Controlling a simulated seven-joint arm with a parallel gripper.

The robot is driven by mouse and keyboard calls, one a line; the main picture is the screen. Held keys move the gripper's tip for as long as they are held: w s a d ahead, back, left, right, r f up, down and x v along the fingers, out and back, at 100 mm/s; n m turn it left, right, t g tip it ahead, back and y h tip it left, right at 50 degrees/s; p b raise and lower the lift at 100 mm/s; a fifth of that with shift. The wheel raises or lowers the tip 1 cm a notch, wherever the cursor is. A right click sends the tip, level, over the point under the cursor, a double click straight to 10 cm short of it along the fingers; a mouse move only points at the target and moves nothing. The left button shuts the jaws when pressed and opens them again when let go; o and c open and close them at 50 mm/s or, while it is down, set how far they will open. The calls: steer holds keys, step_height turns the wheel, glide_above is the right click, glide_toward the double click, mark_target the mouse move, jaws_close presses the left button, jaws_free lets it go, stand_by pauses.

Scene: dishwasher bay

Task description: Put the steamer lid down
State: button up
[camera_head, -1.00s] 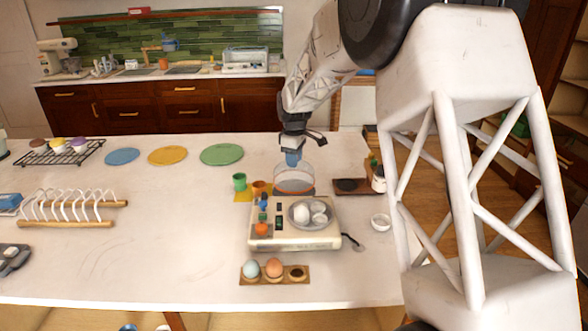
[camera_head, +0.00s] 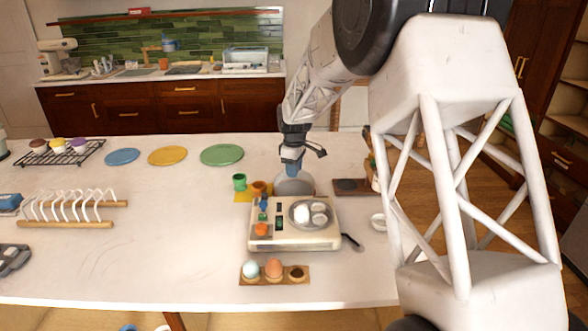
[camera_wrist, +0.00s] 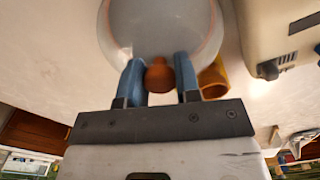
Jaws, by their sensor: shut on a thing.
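The steamer lid is a clear dome (camera_head: 296,187) with an orange-brown knob (camera_wrist: 158,72). It is just behind the cream egg steamer (camera_head: 294,235), which hides part of its lower edge. My gripper (camera_head: 291,170) points down at the knob, its blue fingers (camera_wrist: 158,78) on either side of it in the wrist view and shut on it. The lid is low, near the tabletop; I cannot tell whether its rim touches. The open steamer has a round grey tray (camera_head: 300,226) holding a white egg (camera_head: 301,214) and small round cups (camera_head: 319,208).
A green cup (camera_head: 239,182) and an orange cup (camera_head: 259,188) stand close left of the lid. A dark board (camera_head: 348,186) is to its right. An egg board (camera_head: 275,282) lies in front of the steamer.

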steer(key=shift+f, duration=0.15)
steer(key=o, duration=1)
steer(key=shift+c, duration=0.2)
step_height(320, 180, up, 12)
stand_by(0.4)
steer(key=shift+r, duration=0.2)
